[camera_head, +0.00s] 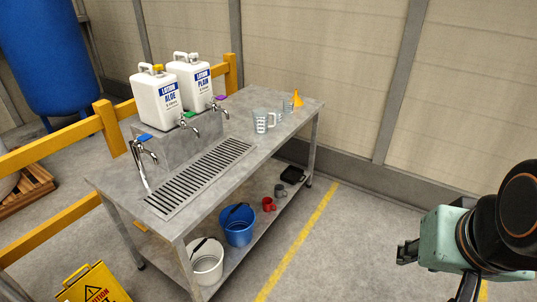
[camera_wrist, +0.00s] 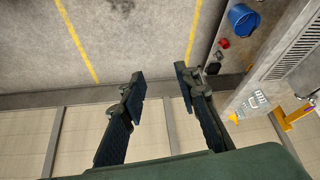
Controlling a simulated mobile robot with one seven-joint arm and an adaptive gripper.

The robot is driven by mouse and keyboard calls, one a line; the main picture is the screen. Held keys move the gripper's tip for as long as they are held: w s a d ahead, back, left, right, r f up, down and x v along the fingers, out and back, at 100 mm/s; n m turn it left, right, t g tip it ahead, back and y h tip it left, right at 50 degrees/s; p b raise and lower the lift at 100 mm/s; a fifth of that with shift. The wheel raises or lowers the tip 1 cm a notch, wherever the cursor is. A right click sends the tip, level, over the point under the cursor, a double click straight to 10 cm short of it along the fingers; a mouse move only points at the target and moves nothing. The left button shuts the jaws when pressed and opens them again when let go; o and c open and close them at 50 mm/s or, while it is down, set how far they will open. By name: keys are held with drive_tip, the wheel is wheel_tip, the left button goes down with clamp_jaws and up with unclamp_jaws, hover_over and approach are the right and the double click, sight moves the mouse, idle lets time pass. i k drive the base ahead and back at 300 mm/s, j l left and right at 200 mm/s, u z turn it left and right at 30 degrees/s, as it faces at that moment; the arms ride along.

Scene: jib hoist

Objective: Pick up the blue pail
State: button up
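The blue pail (camera_head: 239,227) stands upright on the lower shelf of the metal bench, with a dark handle grip at its rim. It also shows in the wrist view (camera_wrist: 243,19) at the top right. My gripper (camera_wrist: 159,77) is open and empty, its two dark fingers well apart over the floor. In the head view my gripper (camera_head: 436,270) is at the lower right, well to the right of the bench and apart from the pail. The pail's lower part is in full view from the head camera; its inside is only partly seen.
A white pail (camera_head: 207,264) stands left of the blue one, a red mug (camera_head: 268,205) and grey mug (camera_head: 280,190) right of it. The bench top (camera_head: 250,165) overhangs the shelf; a leg (camera_head: 188,270) stands at the front. A yellow caution sign (camera_head: 92,285) is lower left. Floor between is clear.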

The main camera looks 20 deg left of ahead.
sight(237, 220)
drive_tip(key=u, duration=1.65)
drive_tip(key=i+l+u, duration=0.3)
drive_tip(key=l+u, duration=0.25)
drive_tip(key=l, duration=0.15)
drive_tip(key=i+l+u, duration=0.1)
drive_tip(key=l, duration=0.3)
drive_tip(key=i+l+u, duration=0.1)
drive_tip(key=l, duration=0.3)
drive_tip(key=i+l, duration=0.1)
drive_tip(key=l, duration=0.3)
drive_tip(key=i+l, duration=0.15)
drive_tip(key=l, duration=0.25)
drive_tip(key=i+l+u, duration=0.1)
drive_tip(key=l, duration=0.3)
drive_tip(key=i+l, duration=0.15)
drive_tip(key=l, duration=0.25)
